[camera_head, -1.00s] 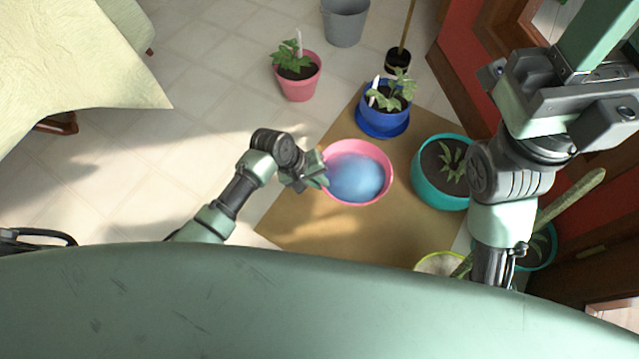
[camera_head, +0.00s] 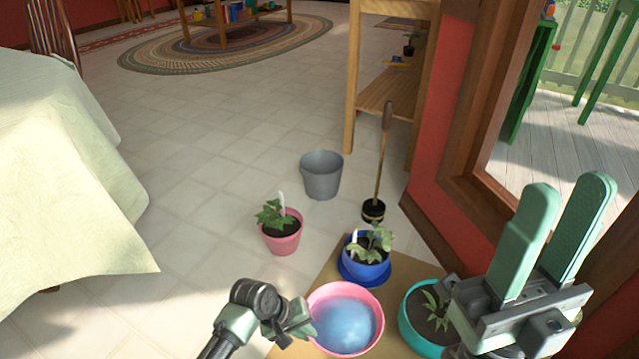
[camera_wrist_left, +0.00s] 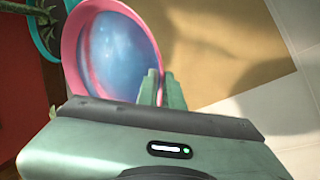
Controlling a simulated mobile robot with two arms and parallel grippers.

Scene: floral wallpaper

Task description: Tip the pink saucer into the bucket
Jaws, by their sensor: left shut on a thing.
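The pink saucer (camera_head: 346,288), holding bluish water, is at the bottom centre of the head view. My left gripper (camera_head: 306,318) is shut on its left rim. In the left wrist view the fingers (camera_wrist_left: 161,88) pinch the saucer's pink edge (camera_wrist_left: 70,48), and the water is still inside. I cannot tell whether the saucer is lifted off the mat. The grey bucket (camera_head: 321,180) stands upright on the tiles, farther away, beyond the potted plants. My right gripper (camera_head: 556,232) is raised at the right, with its fingers apart and nothing between them.
A pink pot (camera_head: 281,243) and a blue pot (camera_head: 366,268) stand between saucer and bucket. A teal pot (camera_head: 408,324) is right of the saucer. A long-handled tool (camera_head: 380,165) stands by the bucket. A cloth-covered table (camera_head: 60,180) is at left; tiles between are clear.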

